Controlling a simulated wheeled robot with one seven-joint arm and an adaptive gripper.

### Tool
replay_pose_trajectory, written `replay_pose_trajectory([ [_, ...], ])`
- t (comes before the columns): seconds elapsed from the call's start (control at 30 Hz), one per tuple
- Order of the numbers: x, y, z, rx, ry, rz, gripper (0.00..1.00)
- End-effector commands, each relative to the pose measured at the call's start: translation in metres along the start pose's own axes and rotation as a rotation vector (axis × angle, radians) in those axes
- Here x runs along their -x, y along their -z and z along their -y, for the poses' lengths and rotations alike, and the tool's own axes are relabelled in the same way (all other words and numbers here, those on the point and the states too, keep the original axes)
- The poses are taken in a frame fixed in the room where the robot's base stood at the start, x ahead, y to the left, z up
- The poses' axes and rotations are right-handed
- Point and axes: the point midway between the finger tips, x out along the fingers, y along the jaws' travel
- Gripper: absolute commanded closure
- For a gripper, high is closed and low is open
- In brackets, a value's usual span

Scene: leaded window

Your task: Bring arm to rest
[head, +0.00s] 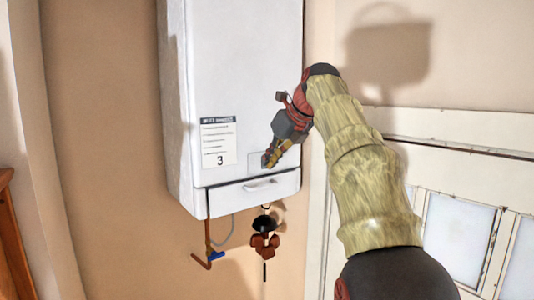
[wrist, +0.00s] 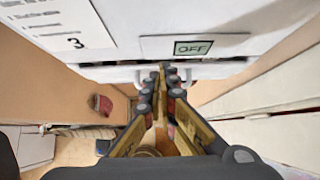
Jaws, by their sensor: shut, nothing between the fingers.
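My gripper (head: 270,160) is raised at the front of a white wall-mounted boiler (head: 240,75), close to the small panel in its lower right part. In the wrist view my gripper (wrist: 161,72) is shut and empty, its fingertips together just below a display that reads OFF (wrist: 194,48). I cannot tell whether the fingertips touch the boiler front. My arm (head: 370,180) reaches in from the lower right, bent at the wrist.
A label marked 3 (head: 219,142) is on the boiler. A handled flap (head: 258,189) is below the gripper. A pipe with a blue valve (head: 215,256) and a dark red-brown fitting (head: 265,243) hang underneath. A paned white door or window (head: 458,232) is at right.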

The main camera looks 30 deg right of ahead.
Motion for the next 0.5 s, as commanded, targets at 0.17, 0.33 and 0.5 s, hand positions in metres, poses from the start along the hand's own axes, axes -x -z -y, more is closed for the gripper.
replay_pose_trajectory([
  [0.17,0.003,-0.013,0.001,-0.001,-0.001,-0.002,1.00],
  [0.33,0.005,-0.018,0.001,-0.002,-0.001,-0.003,1.00],
  [0.5,0.004,-0.017,0.000,0.002,-0.001,-0.003,1.00],
])
